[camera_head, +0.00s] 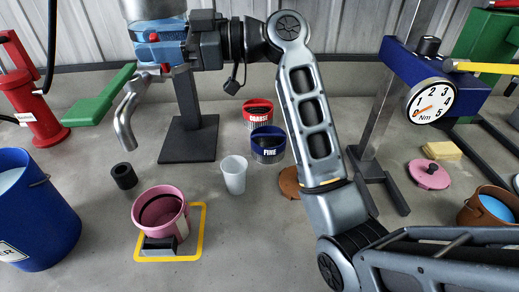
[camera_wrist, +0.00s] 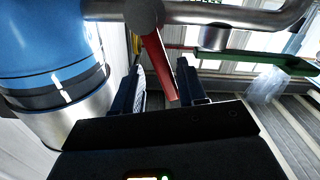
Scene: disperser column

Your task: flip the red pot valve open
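The red valve lever (camera_wrist: 157,66) hangs at a slant from the metal pipe in the wrist view. The blue pot (camera_wrist: 50,45) with its silver lower part fills the left of that view.
A blue bucket (camera_head: 35,220) stands at left.

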